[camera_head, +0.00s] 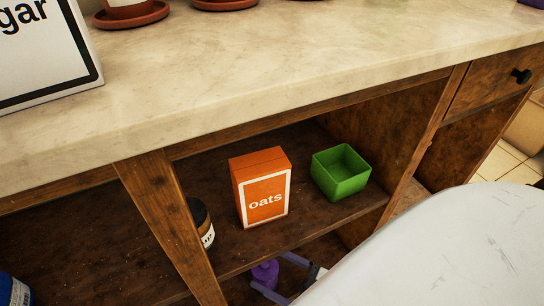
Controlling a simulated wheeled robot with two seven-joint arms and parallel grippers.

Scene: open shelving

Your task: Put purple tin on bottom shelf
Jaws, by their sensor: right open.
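A purple tin (264,274) shows low in the head view, below the front edge of the middle shelf, in the space of the bottom shelf. Only part of it is visible, and I cannot tell whether it rests on the surface there. My right gripper (268,270) is at the tin, with its two pale purple fingers apart, one on either side of it. The fingers look open; whether they touch the tin is unclear. My left gripper is not in view.
An orange oats box (262,188) and an open green box (341,172) stand on the middle shelf (310,225). A dark jar (203,222) is partly behind the wooden post (165,215). The pale counter (270,75) overhangs above. My white arm fills the lower right.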

